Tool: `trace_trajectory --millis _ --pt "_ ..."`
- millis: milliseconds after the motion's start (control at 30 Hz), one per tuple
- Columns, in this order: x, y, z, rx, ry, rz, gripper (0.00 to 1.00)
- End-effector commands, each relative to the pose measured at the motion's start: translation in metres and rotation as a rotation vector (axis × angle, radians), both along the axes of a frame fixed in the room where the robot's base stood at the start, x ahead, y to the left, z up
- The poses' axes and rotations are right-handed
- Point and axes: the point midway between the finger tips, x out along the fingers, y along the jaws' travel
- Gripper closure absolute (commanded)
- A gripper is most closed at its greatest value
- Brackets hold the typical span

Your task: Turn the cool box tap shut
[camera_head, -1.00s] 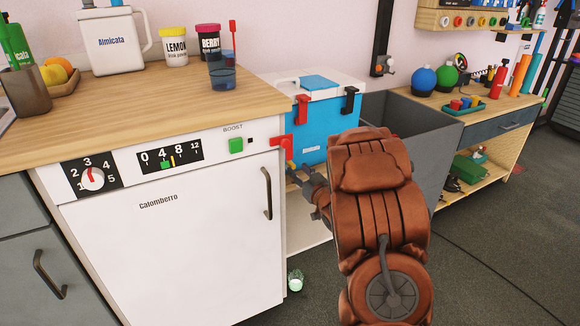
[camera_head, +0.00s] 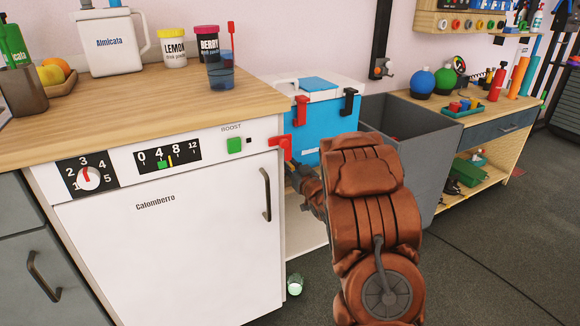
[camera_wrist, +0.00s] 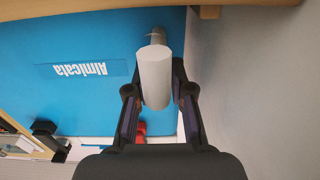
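The blue cool box (camera_head: 322,130) with a white lid stands beyond the white appliance. Its front also fills much of the wrist view (camera_wrist: 75,35), where its label appears upside down. There, a white cylinder (camera_wrist: 155,78) on a grey stub (camera_wrist: 157,36) stands out from the box's face, and looks like the tap. My gripper (camera_wrist: 156,68) has its black fingers on either side of the white cylinder. The fingers look open, with narrow gaps beside it; contact is hard to judge. In the head view my arm hides the tap and most of the gripper.
The white appliance (camera_head: 160,240) stands close on the left, with a red piece (camera_head: 280,147) near its top right edge. A grey bin (camera_head: 425,145) is to the right of the box. A wooden board edge (camera_wrist: 210,12) runs close by the tap. Floor (camera_head: 490,250) at right is clear.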

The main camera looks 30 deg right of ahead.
Motion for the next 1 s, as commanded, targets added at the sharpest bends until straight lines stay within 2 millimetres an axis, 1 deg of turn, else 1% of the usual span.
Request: trace_trajectory --millis 33,167,533,1000 --pt "0.0 0.0 0.0 0.0 0.0 0.0 0.86" --pt "-0.0001 0.0 -0.0001 0.0 0.0 0.0 1.0" --pt "0.0008 0.0013 -0.0001 -0.001 -0.003 -0.021 1.0" --pt "0.0017 0.0008 0.0015 -0.003 -0.007 -0.234 1.0"
